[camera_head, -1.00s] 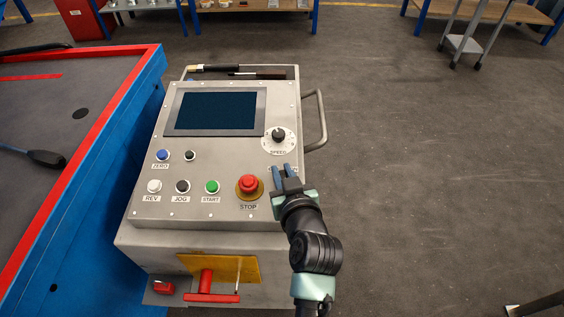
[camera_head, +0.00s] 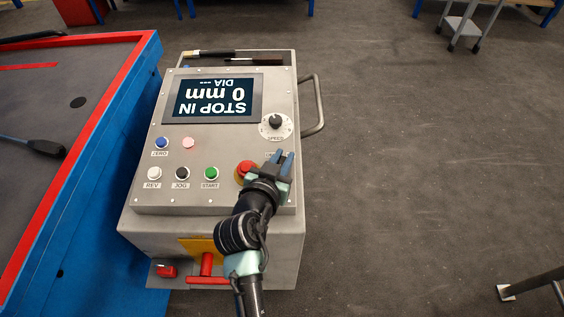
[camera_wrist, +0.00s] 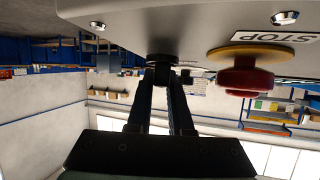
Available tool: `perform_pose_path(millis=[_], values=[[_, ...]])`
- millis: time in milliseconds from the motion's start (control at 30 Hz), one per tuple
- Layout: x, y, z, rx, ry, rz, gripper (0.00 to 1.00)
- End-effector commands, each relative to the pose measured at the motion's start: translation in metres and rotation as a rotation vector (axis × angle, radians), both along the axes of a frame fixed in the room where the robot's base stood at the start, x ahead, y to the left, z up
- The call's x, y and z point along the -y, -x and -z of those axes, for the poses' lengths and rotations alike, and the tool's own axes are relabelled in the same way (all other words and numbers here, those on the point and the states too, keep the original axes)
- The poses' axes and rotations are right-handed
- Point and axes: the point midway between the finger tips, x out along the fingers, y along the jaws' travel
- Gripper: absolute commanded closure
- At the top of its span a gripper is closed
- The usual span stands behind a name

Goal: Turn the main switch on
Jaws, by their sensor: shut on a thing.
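The control panel (camera_head: 228,136) is a grey sloped box with a lit screen (camera_head: 213,98) that reads "STOP IN 0 mm DIA", upside down. My gripper (camera_head: 280,158) is at the panel's right side, below the speed dial (camera_head: 275,122). In the wrist view, my gripper (camera_wrist: 163,75) is shut on a dark round knob, the main switch (camera_wrist: 162,58), on the panel face. In the head view the switch is hidden behind my gripper. The red stop button (camera_head: 243,170) is just left of my gripper and partly covered; it also shows in the wrist view (camera_wrist: 246,78).
Blue, pink-lit, white, black and green buttons sit on the panel's left part. A grey handle (camera_head: 317,105) sticks out on the right. A red lever (camera_head: 207,279) is on the lower front. A blue-sided table (camera_head: 112,125) stands close on the left.

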Motion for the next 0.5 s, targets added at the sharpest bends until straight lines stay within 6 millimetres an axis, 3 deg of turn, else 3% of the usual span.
perform_pose_path(millis=[500], values=[[0.0005, 0.0011, 0.0033, -0.005, -0.028, 0.194, 1.0]])
